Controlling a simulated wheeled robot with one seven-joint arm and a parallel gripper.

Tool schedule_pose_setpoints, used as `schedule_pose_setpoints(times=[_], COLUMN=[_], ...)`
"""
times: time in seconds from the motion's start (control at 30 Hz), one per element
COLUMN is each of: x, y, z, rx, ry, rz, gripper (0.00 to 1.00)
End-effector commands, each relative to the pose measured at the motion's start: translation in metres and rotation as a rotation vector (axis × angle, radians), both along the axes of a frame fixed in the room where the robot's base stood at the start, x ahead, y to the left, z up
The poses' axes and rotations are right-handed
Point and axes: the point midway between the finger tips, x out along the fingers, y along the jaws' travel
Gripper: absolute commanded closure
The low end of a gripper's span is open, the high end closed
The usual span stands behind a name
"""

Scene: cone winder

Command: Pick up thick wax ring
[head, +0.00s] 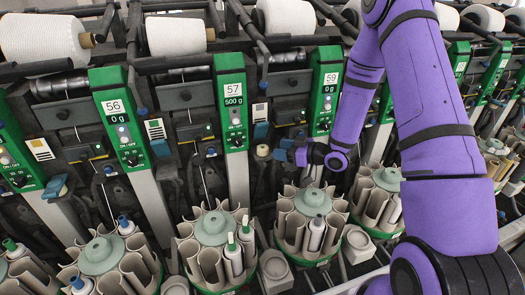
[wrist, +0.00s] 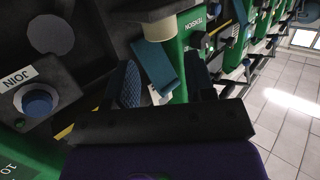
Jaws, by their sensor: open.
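In the wrist view a cream cylinder (wrist: 158,27) shows at the top, beyond my fingertips. My gripper (head: 287,150) is just to the right of it in the head view, apart from it. In the wrist view my gripper (wrist: 163,82) is open, with two dark blue textured fingers and nothing held between them. A teal lever (wrist: 153,65) shows beyond the gap between the fingers.
Below stand round magazines (head: 212,226) of beige tubes. A JOIN button (wrist: 37,100) is left of my fingers. Open tiled floor (wrist: 285,115) lies to the right.

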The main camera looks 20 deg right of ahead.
Motion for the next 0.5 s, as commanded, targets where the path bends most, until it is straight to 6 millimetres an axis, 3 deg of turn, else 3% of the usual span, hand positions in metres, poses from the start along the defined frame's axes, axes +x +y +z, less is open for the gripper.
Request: schedule_pose_setpoints(times=[0.5], x=[0.029], y=[0.033], z=[-0.012], rx=[0.0], ry=[0.001], rz=[0.003], gripper=[0.5])
